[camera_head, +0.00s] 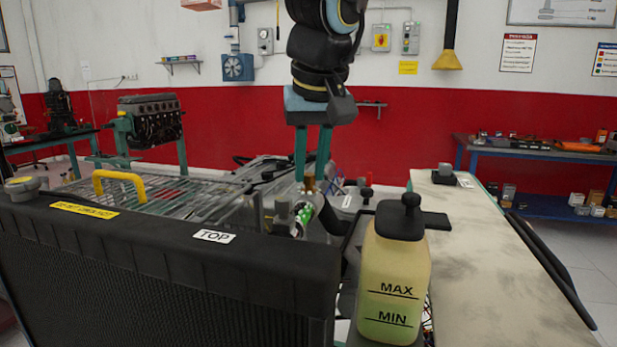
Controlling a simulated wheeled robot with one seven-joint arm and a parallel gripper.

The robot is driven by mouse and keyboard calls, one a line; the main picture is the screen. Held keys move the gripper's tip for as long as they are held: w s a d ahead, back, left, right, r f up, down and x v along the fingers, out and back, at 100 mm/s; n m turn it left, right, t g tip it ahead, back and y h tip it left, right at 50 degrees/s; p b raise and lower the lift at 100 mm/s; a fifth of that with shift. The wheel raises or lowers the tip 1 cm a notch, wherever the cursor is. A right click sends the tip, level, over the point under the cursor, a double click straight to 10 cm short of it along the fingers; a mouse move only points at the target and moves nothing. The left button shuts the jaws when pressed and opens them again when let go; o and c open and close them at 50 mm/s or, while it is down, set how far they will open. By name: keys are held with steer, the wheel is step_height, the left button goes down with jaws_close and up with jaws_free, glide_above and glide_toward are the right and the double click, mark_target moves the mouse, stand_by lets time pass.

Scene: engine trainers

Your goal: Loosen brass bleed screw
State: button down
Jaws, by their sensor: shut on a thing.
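My gripper (311,178) hangs straight down in the middle of the view, with two teal fingers over the engine bay behind the radiator. The brass bleed screw (309,183) shows as a small brass-coloured piece at the fingertips. The fingers are shut on it, with a narrow gap between them. It stands upright above a dark hose and metal fittings (284,210). Its lower part and seat are too small and crowded to make out.
The black radiator (170,245) with a TOP label fills the front left. A coolant bottle (394,275) with a black cap stands at the front right, beside a pale fender panel (490,260). A yellow handle (120,184) rises from the wire rack. Air above the bay is clear.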

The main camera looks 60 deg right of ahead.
steer(key=n+y, duration=0.1)
steer(key=n, duration=0.1)
steer(key=shift+s+d+n+t+b, duration=0.1)
steer(key=shift+d+n+t+b, duration=0.05)
steer(key=shift+n+t+b, duration=0.2)
steer(key=n+y, duration=0.1)
steer(key=n, duration=0.2)
steer(key=shift+d+n, duration=0.1)
steer(key=shift+n, duration=0.25)
steer(key=n+y, duration=0.1)
steer(key=n, duration=0.1)
steer(key=n+p, duration=0.1)
steer(key=n, duration=0.1)
steer(key=n+y, duration=0.1)
steer(key=n, duration=0.1)
steer(key=shift+d+y+p, duration=0.25)
steer(key=shift+y+p, duration=0.05)
steer(key=shift+p, duration=0.05)
steer(key=c, duration=0.7)
jaws_free()
steer(key=shift+c, duration=0.2)
steer(key=shift+r, duration=0.1)
steer(key=v, duration=1)
steer(key=shift+s+r, duration=0.25)
